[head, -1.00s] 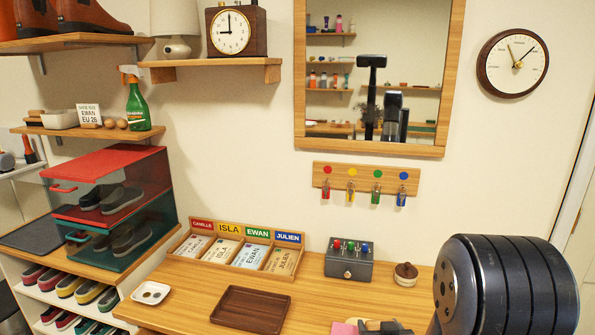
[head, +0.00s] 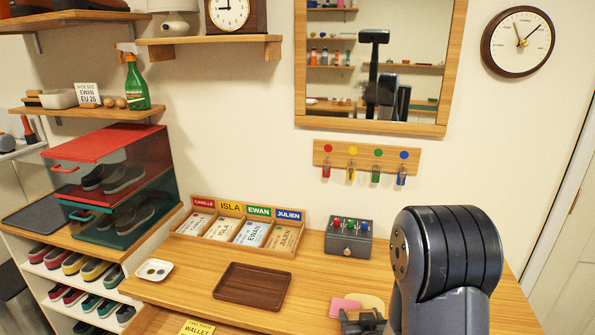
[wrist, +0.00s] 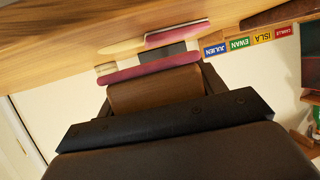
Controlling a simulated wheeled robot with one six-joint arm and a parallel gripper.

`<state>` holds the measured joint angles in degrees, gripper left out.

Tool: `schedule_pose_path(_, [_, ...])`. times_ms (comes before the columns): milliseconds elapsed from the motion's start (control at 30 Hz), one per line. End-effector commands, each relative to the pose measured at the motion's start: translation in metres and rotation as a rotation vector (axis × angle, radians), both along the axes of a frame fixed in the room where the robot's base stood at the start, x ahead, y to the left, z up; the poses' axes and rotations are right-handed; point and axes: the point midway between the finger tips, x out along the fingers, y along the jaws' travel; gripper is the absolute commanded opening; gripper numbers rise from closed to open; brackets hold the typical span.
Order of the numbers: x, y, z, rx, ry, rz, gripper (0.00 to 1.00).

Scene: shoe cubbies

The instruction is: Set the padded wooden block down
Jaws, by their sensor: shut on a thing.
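The padded wooden block (wrist: 155,92) is brown with a dark pink pad along its far face, seen in the wrist view. My gripper (wrist: 158,84) is shut on it, with dark jaws at its sides. The wooden desk top (wrist: 60,45) lies just beyond the pad. I cannot tell whether the block touches it. In the head view my gripper (head: 363,322) is low, over the front right of the desk, and the block cannot be made out there. A pink flat piece (head: 345,304) and a tan rounded piece (head: 371,301) lie just behind my gripper.
A dark wooden tray (head: 253,287) lies left of my gripper. A grey box with coloured knobs (head: 348,240) and a card sorter (head: 240,230) stand behind. A white dish (head: 154,269) is at the left. A wallet card (head: 197,328) shows at the front edge.

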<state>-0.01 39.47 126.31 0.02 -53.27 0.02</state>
Motion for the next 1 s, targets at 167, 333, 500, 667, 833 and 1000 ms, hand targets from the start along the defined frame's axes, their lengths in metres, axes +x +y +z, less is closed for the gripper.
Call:
schedule_pose_path(167, [-0.01, 0.0, 0.02, 0.0, -0.004, 0.0, 0.41])
schedule_pose_path(333, [-0.014, 0.0, 0.024, 0.0, 0.0, 0.0, 0.41])
schedule_pose_path(500, [-0.012, -0.002, 0.024, 0.001, 0.0, -0.001, 0.41])
schedule_pose_path(667, [-0.001, -0.02, 0.029, -0.002, -0.004, -0.01, 0.41])
schedule_pose_path(833, [0.018, -0.065, 0.038, -0.003, -0.006, -0.029, 0.41])
schedule_pose_path(1000, [0.026, -0.121, 0.047, -0.005, -0.004, -0.055, 0.41])
